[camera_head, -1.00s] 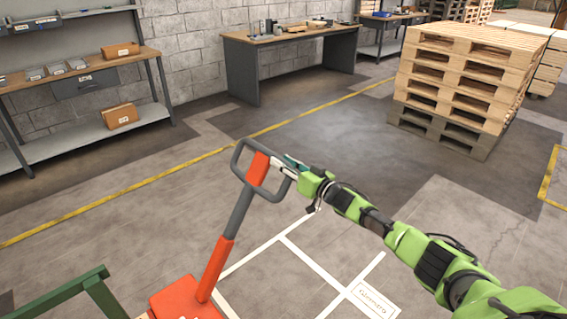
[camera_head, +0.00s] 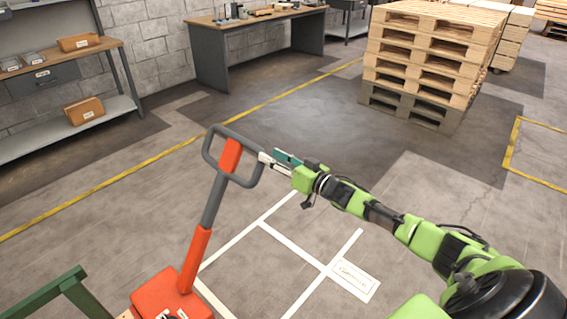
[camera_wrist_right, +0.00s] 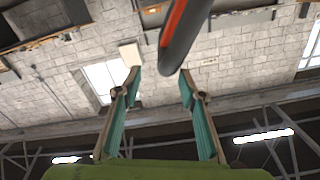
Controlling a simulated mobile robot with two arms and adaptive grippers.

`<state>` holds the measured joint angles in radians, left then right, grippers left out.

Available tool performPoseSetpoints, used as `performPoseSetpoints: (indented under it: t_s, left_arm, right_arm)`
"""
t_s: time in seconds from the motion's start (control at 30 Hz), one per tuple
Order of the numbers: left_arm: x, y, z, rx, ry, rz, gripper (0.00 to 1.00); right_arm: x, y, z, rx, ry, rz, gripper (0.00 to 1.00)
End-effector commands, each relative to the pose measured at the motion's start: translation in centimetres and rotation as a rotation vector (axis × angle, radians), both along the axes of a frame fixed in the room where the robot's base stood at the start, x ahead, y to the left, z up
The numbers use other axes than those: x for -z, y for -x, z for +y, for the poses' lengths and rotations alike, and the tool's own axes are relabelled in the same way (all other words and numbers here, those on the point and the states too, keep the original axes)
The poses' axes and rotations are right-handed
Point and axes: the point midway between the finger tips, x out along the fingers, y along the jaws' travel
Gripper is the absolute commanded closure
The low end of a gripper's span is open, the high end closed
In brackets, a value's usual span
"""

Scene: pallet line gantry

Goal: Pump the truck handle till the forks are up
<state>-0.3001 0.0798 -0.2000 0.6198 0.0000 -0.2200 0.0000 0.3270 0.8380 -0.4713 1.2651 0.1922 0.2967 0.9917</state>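The truck handle (camera_head: 210,205) rises from an orange-red base (camera_head: 170,295) at the lower left of the head view. It leans a little to the right and ends in a grey loop with an orange middle piece. My right gripper (camera_head: 265,159) is at the upper right side of the loop. In the right wrist view its two fingers (camera_wrist_right: 159,76) stand apart, and the dark handle part (camera_wrist_right: 178,45) shows at and beyond the gap between the tips. I cannot tell whether they touch. The forks and my left gripper are out of view.
A dark green frame (camera_head: 52,298) stands at the lower left, near the truck base. A stack of pallets (camera_head: 432,60) stands at the upper right. A workbench (camera_head: 255,25) and a shelf (camera_head: 70,130) line the wall. The marked floor between is clear.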

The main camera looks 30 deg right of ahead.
Motion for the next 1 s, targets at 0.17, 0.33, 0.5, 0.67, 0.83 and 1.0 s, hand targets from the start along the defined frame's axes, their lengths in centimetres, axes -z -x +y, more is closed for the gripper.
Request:
performPoseSetpoints:
  t_s: [0.17, 0.33, 0.5, 0.67, 0.83, 1.0]
  left_arm:
    - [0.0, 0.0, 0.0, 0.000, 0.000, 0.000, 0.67]
    - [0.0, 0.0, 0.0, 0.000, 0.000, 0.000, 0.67]
    - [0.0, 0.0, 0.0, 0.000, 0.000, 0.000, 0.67]
    - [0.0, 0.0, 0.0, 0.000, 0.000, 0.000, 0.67]
    - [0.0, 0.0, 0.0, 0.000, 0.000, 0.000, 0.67]
    - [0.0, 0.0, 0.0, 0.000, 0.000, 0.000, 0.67]
  right_arm:
    - [0.3, 2.4, -0.7, 0.002, 0.003, 0.006, 0.64]
    - [0.2, 3.6, -1.0, 0.001, 0.000, 0.005, 0.64]
    - [0.1, 4.0, -1.1, 0.001, -0.001, 0.001, 0.64]
    - [0.0, 4.0, -1.1, 0.001, 0.000, 0.001, 0.64]
    - [0.0, 4.0, -1.0, 0.001, -0.001, 0.001, 0.64]
    - [0.1, 4.0, -1.0, 0.001, -0.001, 0.001, 0.64]
